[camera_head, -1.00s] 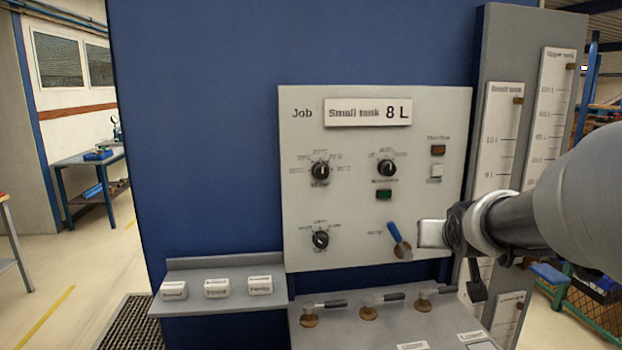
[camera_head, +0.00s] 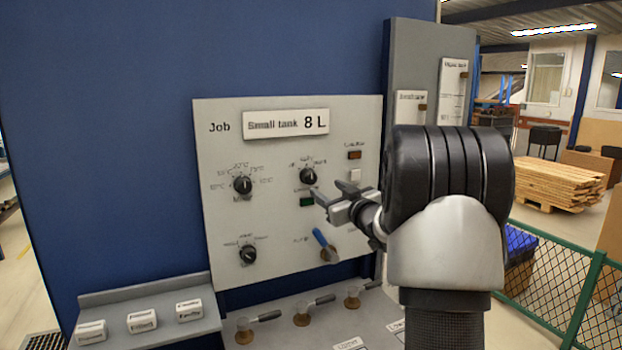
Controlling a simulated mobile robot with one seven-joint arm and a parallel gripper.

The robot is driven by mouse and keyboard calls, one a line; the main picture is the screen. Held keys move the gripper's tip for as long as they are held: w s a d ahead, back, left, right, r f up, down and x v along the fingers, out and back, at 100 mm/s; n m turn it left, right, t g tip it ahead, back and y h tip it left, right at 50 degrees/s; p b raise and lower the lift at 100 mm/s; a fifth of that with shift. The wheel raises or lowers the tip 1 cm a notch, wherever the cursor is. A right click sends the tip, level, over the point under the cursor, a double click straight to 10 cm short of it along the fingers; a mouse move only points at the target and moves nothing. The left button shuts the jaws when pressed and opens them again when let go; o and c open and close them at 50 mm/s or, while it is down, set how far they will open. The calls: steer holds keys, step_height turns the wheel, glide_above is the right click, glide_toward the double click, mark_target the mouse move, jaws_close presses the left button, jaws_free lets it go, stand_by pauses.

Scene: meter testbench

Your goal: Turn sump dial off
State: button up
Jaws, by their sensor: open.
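Three black dials sit on the light grey panel (camera_head: 225,130): an upper left dial (camera_head: 242,185), an upper right dial (camera_head: 307,176) and a lower left dial (camera_head: 248,254). Their small labels are too blurred to tell which is the sump dial. My gripper (camera_head: 331,192) is open and empty, just right of and below the upper right dial in the picture. Its fingers point toward the panel and overlap the area beside the green lamp (camera_head: 307,202). Whether they touch the panel cannot be told.
A blue-handled lever (camera_head: 320,238) is below my gripper. Several small valves (camera_head: 302,318) stand on the lower ledge, and white labelled blocks (camera_head: 142,321) on the left shelf.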

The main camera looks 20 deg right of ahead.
mark_target(312, 179)
steer(key=w+p, duration=0.1)
steer(key=w, duration=0.4)
steer(key=w+p, duration=0.1)
steer(key=w, duration=0.4)
steer(key=shift+w+a, duration=0.2)
steer(key=shift+w, duration=0.2)
steer(key=c, duration=1)
steer(key=shift+c, duration=0.2)
